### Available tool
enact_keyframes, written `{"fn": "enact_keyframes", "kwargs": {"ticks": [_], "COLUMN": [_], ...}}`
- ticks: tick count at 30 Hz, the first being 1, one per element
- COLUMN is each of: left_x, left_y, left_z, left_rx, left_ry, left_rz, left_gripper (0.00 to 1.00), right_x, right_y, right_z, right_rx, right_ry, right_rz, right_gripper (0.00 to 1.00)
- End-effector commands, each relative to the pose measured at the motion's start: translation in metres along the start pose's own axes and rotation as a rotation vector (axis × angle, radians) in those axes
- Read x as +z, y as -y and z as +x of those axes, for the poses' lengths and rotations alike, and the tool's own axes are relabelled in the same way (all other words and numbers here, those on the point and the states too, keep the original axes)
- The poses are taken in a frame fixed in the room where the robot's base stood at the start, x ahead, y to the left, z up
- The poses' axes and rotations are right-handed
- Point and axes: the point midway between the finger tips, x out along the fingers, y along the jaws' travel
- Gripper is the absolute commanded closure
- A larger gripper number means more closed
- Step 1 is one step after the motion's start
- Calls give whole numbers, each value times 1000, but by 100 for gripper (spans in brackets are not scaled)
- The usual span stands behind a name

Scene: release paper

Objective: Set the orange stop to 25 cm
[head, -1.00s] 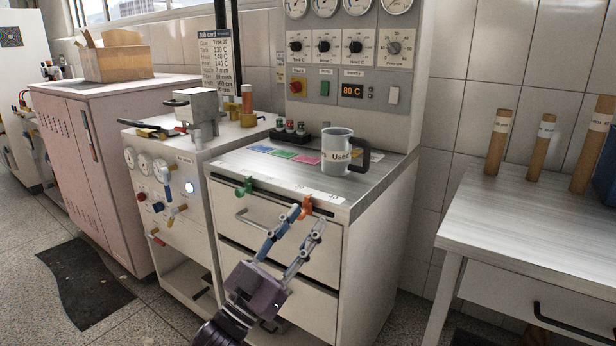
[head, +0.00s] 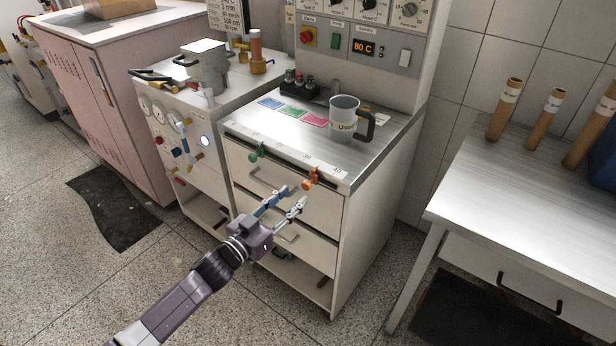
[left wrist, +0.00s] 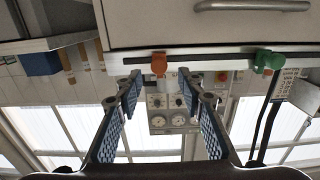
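The orange stop (head: 312,178) hangs on the rail along the front edge of the cabinet top, near the right end of the printed scale. The green stop (head: 257,151) is on the same rail, further left. My left gripper (head: 293,197) is open and empty, its fingertips just in front of and slightly below the orange stop. In the left wrist view, which looks upside down, the orange stop (left wrist: 159,64) lies between the spread fingers (left wrist: 160,88), beyond their tips, and the green stop (left wrist: 268,60) is off to the right. The scale figures are too small to read surely.
A grey cup (head: 343,118) stands on the cabinet top (head: 375,140) behind the orange stop, near blue, green and pink cards (head: 292,111). Drawer handles (head: 270,182) project below the rail. A table with cardboard tubes (head: 507,108) stands at right. The floor in front is open.

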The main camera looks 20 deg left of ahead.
Motion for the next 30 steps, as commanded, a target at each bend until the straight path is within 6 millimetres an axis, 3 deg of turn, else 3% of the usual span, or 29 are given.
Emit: {"fn": "enact_keyframes", "kwargs": {"ticks": [6, 13, 25, 30], "left_x": [-3, -2, -1, -1], "left_y": [-1, -1, -1, -1], "left_z": [35, 63, 70, 70], "left_rx": [1, 2, 2, 2], "left_ry": [-5, -5, -3, -3], "left_rz": [1, -1, 1, 0], "left_gripper": [65, 65, 66, 84], "right_x": [-1, -2, -2, -2], "right_y": [0, 0, 0, 0], "right_z": [-2, -4, -4, -4], "right_rx": [0, 0, 0, 0], "right_ry": [-2, -3, -3, -3], "right_rz": [0, 0, 0, 0], "right_gripper": [60, 60, 60, 60]}}
